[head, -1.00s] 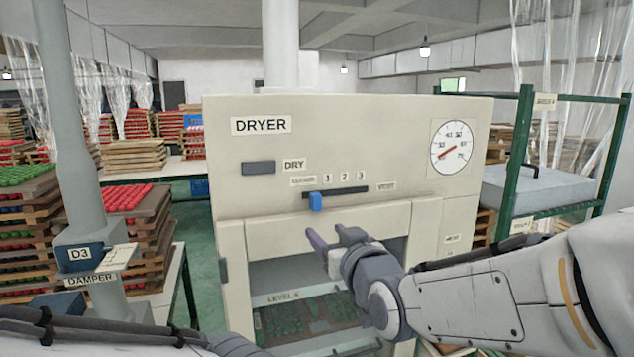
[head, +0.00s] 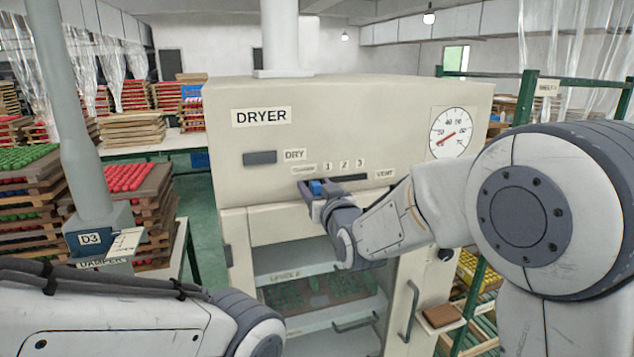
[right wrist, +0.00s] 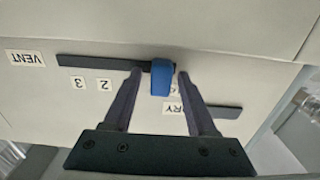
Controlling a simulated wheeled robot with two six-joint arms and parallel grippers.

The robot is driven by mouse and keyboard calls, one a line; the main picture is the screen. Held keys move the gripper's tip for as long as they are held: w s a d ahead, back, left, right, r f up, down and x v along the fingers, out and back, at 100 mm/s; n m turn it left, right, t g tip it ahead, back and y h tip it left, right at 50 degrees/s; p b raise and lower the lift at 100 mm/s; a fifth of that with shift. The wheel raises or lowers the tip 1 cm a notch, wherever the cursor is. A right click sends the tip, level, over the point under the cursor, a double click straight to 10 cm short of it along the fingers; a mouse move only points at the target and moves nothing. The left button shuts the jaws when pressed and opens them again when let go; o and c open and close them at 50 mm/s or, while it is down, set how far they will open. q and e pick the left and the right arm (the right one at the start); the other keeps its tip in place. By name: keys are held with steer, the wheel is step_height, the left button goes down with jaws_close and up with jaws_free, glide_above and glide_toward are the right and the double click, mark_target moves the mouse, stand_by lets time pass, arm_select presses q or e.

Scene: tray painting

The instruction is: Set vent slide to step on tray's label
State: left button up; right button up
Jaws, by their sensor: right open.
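The blue vent slide knob (head: 317,187) sits near the left end of its dark slot (head: 352,178), left of the 1 mark, on the dryer front. It also shows in the right wrist view (right wrist: 161,80). My right gripper (head: 312,188) is open, with its fingertips on either side of the knob; a slight gap shows on the right in the wrist view (right wrist: 161,71). A finger hides the 1 there. The tray (head: 318,300) lies inside the dryer below, with green pieces on it. A label (head: 286,278) beside it seems to read LEVEL and a digit I cannot read surely. My left gripper is out of view.
The dryer (head: 225,140) has a dial (head: 450,133) and a dark DRY panel (head: 260,157). A post with a D3 damper box (head: 90,240) stands at left, before stacked trays of red and green pieces. A green rack (head: 526,95) stands at right.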

jaws_close()
stand_by(1.5)
